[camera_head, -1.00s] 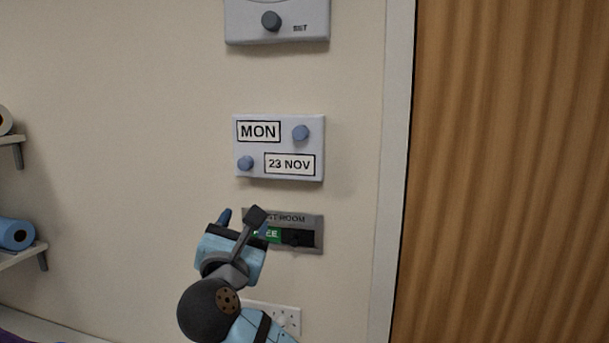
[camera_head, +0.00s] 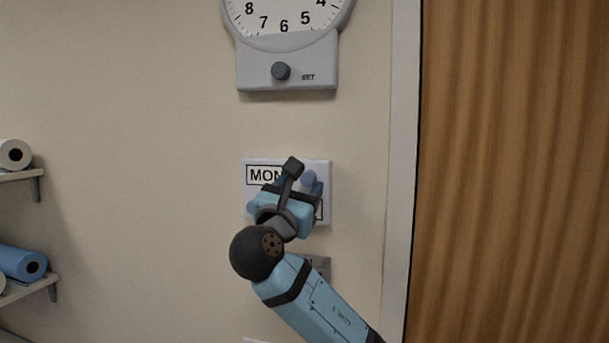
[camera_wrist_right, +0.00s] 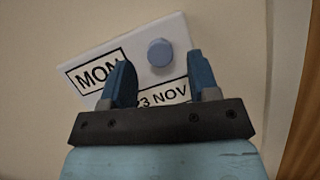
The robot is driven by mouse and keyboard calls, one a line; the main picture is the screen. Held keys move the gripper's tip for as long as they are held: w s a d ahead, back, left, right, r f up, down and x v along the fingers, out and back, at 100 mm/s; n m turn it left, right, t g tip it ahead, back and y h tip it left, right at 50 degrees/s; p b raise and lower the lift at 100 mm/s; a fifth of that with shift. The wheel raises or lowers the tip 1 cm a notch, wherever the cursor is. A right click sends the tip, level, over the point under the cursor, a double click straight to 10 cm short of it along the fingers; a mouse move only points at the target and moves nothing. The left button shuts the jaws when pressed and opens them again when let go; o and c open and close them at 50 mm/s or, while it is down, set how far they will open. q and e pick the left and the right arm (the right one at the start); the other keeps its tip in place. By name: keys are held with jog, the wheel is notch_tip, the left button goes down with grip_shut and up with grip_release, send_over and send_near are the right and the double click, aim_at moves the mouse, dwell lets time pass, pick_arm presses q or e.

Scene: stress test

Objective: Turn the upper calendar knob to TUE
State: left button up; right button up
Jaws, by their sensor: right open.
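The wall calendar (camera_head: 325,205) is a pale plate whose upper window (camera_head: 263,175) reads MON. The upper knob (camera_head: 309,178) is a blue-grey round knob right of that window; it also shows in the right wrist view (camera_wrist_right: 160,53). My right gripper (camera_wrist_right: 163,80) is open in front of the calendar. In the right wrist view the knob lies beyond the fingertips, between their lines and apart from both. The lower window (camera_wrist_right: 163,97) partly shows "3 NOV" behind the fingers. The lower knob (camera_head: 251,206) is partly hidden by my gripper in the head view. My left gripper is not seen.
A clock (camera_head: 285,22) with a SET knob (camera_head: 281,71) is above the calendar. A grey room sign (camera_head: 320,268) below is mostly hidden by my arm. A wooden door (camera_head: 510,170) is at right, shelves with rolls (camera_head: 22,262) at left.

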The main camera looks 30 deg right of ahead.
aim_at(308, 178)
jog(key=shift+x, duration=1.15)
jog(key=c, duration=0.9)
jog(key=shift+m, duration=0.3)
jog(key=shift+w+a+f+m+g+b, duration=0.1)
jog(key=shift+m+g+b, duration=0.25)
jog(key=shift+m+g, duration=0.65)
jog(key=m+g, duration=0.1)
jog(key=m, duration=0.1)
jog(key=m+g+b, duration=0.1)
jog(key=m, duration=0.2)
jog(key=shift+h, duration=0.4)
jog(key=shift+m+g+b, duration=0.4)
jog(key=shift+m+b, duration=0.05)
jog(key=shift+m, duration=0.95)
jog(key=shift+y, duration=0.3)
